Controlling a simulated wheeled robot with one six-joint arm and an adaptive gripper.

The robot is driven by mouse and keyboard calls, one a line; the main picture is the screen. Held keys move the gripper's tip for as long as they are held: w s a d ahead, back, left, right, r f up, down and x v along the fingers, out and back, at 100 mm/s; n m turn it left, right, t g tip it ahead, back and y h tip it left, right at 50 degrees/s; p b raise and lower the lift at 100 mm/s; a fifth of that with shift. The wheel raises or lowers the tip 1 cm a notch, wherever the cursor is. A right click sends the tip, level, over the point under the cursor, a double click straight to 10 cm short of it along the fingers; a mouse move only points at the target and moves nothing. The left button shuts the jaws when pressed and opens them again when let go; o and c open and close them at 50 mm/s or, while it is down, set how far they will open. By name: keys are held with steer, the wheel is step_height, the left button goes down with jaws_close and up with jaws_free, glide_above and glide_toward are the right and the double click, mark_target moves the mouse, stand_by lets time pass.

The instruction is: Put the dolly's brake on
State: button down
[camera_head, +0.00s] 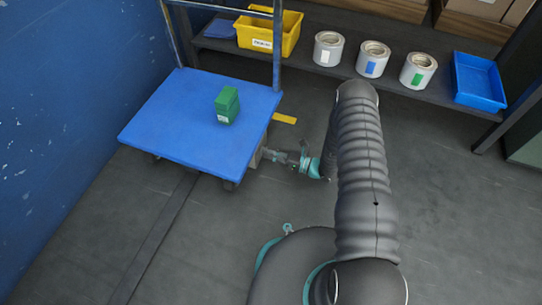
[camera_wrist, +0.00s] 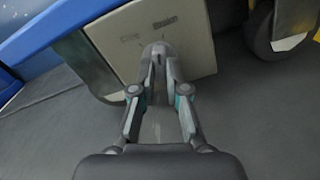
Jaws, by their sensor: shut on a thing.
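The dolly (camera_head: 175,115) has a blue deck and stands beside the blue wall; its blue edge (camera_wrist: 70,25) crosses the upper left of the wrist view. A pale brake plate (camera_wrist: 195,48) with two small, blurred words and tick marks sits at the dolly's side under the deck. My gripper (camera_wrist: 158,58) is low at the dolly's right side, in front of this plate, and shows in the head view (camera_head: 270,155). Its fingers are shut on what looks like the brake lever, which they mostly hide. The lever's exact angle cannot be told.
A green box (camera_head: 227,105) stands on the deck. A caster (camera_wrist: 280,30) is right of the plate. A yellow strip (camera_head: 284,118) lies right of the dolly. Front floor is clear.

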steer(key=shift+m+b, duration=0.3)
steer(key=shift+m, duration=0.7)
steer(key=c, duration=1.2)
jaws_free()
steer(key=v, duration=1.2)
